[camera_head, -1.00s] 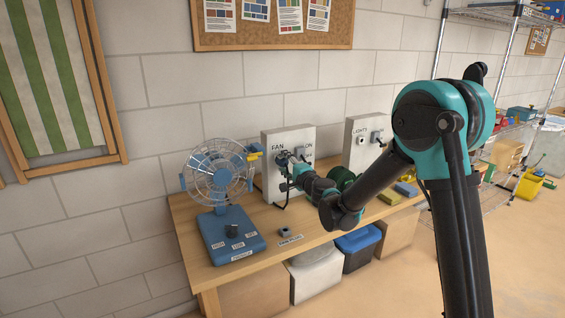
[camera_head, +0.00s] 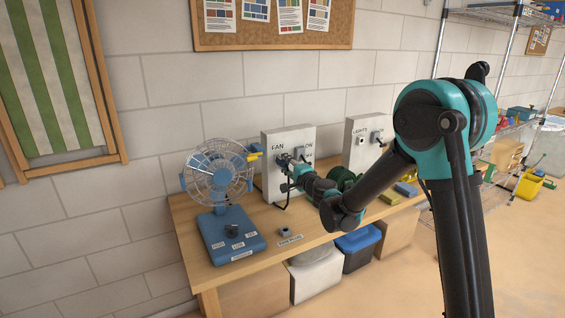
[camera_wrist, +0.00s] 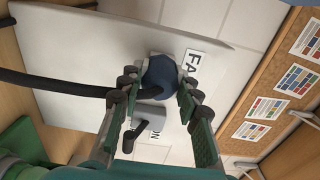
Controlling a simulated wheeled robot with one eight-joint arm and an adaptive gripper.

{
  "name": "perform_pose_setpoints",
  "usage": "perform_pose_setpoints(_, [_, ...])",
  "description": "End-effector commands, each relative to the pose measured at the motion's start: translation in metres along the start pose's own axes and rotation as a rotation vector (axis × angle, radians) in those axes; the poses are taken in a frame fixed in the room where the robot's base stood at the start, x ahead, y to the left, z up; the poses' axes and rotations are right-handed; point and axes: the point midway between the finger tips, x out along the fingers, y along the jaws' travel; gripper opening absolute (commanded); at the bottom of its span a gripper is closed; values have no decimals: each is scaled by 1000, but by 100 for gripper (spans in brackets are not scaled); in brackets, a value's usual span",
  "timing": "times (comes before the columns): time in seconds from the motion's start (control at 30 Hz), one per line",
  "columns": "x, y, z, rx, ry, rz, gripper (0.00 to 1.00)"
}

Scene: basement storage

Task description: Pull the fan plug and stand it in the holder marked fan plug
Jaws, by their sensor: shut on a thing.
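The blue fan plug (camera_wrist: 160,76) is between my gripper's fingers in the wrist view, with its black cord running left. My gripper (camera_head: 290,168) is shut on it at the white FAN panel (camera_head: 272,182); the wrist view also shows my gripper (camera_wrist: 155,92). The plug is at the panel face; I cannot tell whether it is fully seated. The holder (camera_head: 284,231) is a small grey block on the bench, with a label (camera_head: 290,240) in front, and looks empty. The blue fan (camera_head: 232,243) stands to the left.
The FAN panel has a grey switch (camera_wrist: 150,117) close to my fingers. A second panel, LIGHTS (camera_head: 358,160), stands to the right. The wooden bench (camera_head: 262,262) has clear room around the holder. Small yellow and blue blocks (camera_head: 405,189) lie at its right end.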

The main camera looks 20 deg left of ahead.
Motion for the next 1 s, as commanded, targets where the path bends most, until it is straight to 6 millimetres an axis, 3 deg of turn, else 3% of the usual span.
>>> perform_pose_setpoints(1.0, [-19,0,0,0,0,0,0])
